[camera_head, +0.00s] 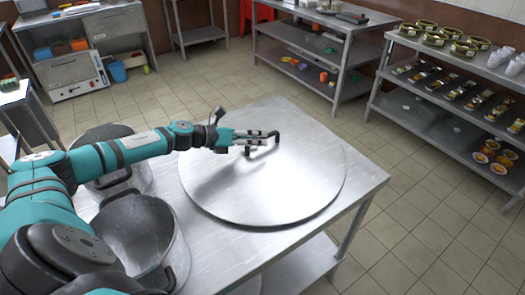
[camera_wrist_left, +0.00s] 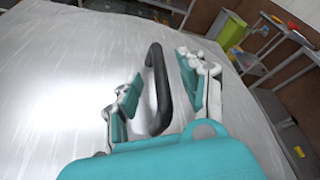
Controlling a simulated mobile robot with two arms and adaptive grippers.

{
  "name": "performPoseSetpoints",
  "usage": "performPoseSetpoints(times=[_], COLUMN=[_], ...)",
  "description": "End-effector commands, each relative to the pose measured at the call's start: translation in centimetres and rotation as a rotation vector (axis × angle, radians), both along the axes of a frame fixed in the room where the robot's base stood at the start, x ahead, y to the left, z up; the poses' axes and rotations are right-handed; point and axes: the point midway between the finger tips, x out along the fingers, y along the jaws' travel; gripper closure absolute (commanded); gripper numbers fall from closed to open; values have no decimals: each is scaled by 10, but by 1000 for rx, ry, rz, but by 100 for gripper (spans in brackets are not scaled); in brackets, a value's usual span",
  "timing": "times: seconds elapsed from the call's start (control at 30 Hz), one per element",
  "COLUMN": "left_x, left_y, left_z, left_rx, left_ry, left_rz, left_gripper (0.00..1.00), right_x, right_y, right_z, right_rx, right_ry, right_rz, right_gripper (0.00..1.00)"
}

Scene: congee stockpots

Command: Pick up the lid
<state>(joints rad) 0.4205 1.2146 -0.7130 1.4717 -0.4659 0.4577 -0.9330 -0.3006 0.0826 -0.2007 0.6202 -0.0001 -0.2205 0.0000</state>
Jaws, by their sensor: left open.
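The lid (camera_head: 290,185) is a large round metal disc lying flat on the metal table (camera_head: 372,186). Its black handle (camera_head: 263,146) stands up near the middle. My left gripper (camera_head: 272,137) reaches over the lid from the left, at the handle. In the left wrist view the black handle (camera_wrist_left: 158,85) stands between the two fingers of the left gripper (camera_wrist_left: 165,92), with gaps on both sides. The fingers are open. My right gripper does not show.
Two open metal stockpots stand left of the lid, the nearer pot (camera_head: 135,232) partly behind my arm. A shelf unit (camera_head: 455,110) with tins and cups stands at right. Another metal shelf table (camera_head: 318,50) stands at the back. Tiled floor between them is clear.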

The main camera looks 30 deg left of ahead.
Motion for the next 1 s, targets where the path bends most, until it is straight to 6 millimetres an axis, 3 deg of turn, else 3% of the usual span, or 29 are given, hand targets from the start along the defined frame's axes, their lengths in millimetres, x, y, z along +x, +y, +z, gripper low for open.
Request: performPoseSetpoints(times=[0.13, 0.43, 0.77, 1.0], left_x=[16, 20, 20, 19], left_y=[-12, -14, -14, -14], left_z=[-4, -8, -8, -8], left_rx=[-2, 1, 1, 1], left_ry=[-3, -1, -1, 0], left_rz=[1, 0, 0, 0], left_gripper=[58, 58, 100, 100], right_x=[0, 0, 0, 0], right_y=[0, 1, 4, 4], right_z=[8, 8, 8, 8], right_rx=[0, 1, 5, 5], right_ry=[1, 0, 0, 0], right_rz=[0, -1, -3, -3], right_gripper=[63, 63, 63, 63])
